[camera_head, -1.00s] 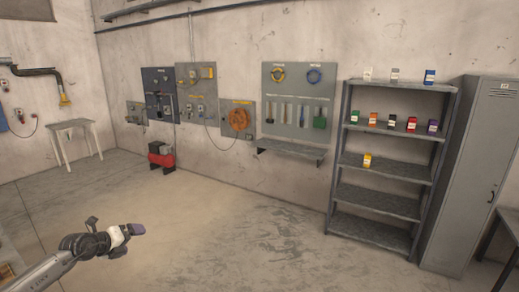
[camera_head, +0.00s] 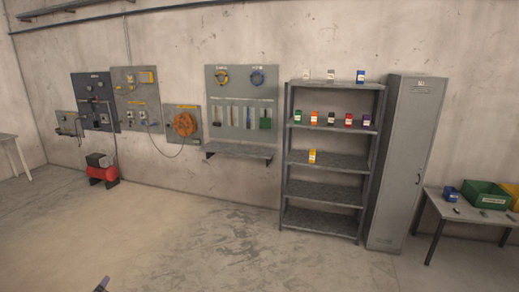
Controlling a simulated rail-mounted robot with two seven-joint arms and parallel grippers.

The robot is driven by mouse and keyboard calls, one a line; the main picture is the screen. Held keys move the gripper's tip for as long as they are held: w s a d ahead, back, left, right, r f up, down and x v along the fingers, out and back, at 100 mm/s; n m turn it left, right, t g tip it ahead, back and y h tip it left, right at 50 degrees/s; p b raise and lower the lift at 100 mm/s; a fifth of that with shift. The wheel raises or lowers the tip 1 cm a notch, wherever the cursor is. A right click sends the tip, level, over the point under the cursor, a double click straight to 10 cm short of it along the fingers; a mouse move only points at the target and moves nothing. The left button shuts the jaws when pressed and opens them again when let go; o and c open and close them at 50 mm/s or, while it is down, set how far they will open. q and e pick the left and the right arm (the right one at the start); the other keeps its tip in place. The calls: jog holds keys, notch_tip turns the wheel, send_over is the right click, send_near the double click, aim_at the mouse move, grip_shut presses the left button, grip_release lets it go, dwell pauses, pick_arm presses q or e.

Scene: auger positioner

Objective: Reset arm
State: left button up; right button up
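Only a small purple-grey tip of my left gripper (camera_head: 102,284) shows at the bottom edge of the head view, left of the middle. The rest of it and its arm are cut off by the frame, so I cannot tell whether it is open or shut. It is over bare floor and touches nothing that I can see. My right gripper is out of view.
A metal shelf (camera_head: 325,192) with small coloured boxes stands by a grey locker (camera_head: 406,165). At right is a table (camera_head: 455,212) with bins. Tool panels (camera_head: 242,88) hang on the wall, a red compressor (camera_head: 103,174) below at left. The floor between is clear.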

pick_arm(q)
jog(key=s+d+f+n+g+h+p, duration=0.1)
jog(key=s+d+f+g+p, duration=0.1)
jog(key=s+f, duration=0.5)
jog(key=s+d+f+n+g+h+p, duration=0.1)
jog(key=s+d+f+g+h, duration=0.1)
jog(key=s+f, duration=0.6)
jog(key=s+d+f+n+g+h+p, duration=0.1)
jog(key=s+d+f+g, duration=0.3)
jog(key=s, duration=1.3)
notch_tip(320, 180, down, 4)
jog(key=shift+r+g+h+p, duration=0.1)
jog(key=shift+g+h+p, duration=0.5)
jog(key=shift+g+p, duration=0.25)
